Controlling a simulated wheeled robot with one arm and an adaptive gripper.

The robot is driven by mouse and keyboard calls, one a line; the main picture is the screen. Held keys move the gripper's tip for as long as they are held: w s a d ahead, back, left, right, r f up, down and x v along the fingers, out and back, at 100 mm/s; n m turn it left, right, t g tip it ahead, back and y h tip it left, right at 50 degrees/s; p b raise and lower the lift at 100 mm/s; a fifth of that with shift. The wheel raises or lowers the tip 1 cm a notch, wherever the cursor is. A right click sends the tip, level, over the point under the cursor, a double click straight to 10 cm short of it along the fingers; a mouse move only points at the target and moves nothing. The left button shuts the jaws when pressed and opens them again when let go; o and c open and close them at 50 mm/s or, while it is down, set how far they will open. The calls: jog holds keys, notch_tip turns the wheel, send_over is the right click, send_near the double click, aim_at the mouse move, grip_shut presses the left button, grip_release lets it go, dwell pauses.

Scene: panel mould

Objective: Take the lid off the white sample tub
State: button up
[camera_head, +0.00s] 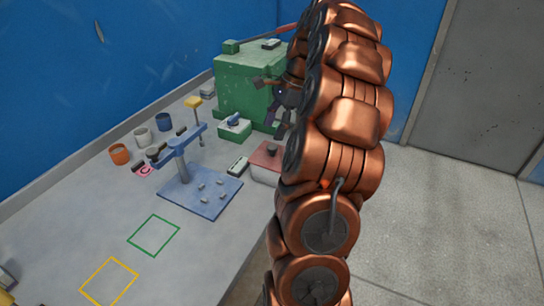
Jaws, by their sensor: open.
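The white sample tub (264,175) stands on the bench beside my arm, its right part hidden behind the copper arm links. A dull red lid (264,158) with a dark knob (272,150) sits on top of it. My gripper (283,124) is dark, open and partly hidden behind my arm. In the picture it shows just above the lid, in front of the green machine. It looks apart from the knob, but its distance is hard to judge.
A green machine (240,85) stands behind. A blue stand (203,190) with pegs and a raised arm is left of the tub. Orange (119,154), white (142,136) and blue (164,121) cups line the wall. Green (153,235) and yellow (108,281) outlined squares are empty.

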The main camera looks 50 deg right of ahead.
aim_at(272, 146)
jog(key=shift+s+d+f+m, duration=0.1)
jog(key=shift+d+f+m, duration=0.15)
jog(key=shift+d, duration=0.35)
jog(key=shift+s+d+f+m, duration=0.15)
jog(key=shift+d+m, duration=0.2)
jog(key=shift+d, duration=0.2)
jog(key=shift+p+x, duration=0.65)
jog(key=shift+x, duration=1.1)
jog(key=shift+p+x, duration=0.6)
jog(key=shift+x, duration=1.4)
jog(key=shift+w, duration=0.1)
grip_shut()
jog(key=shift+r, duration=0.1)
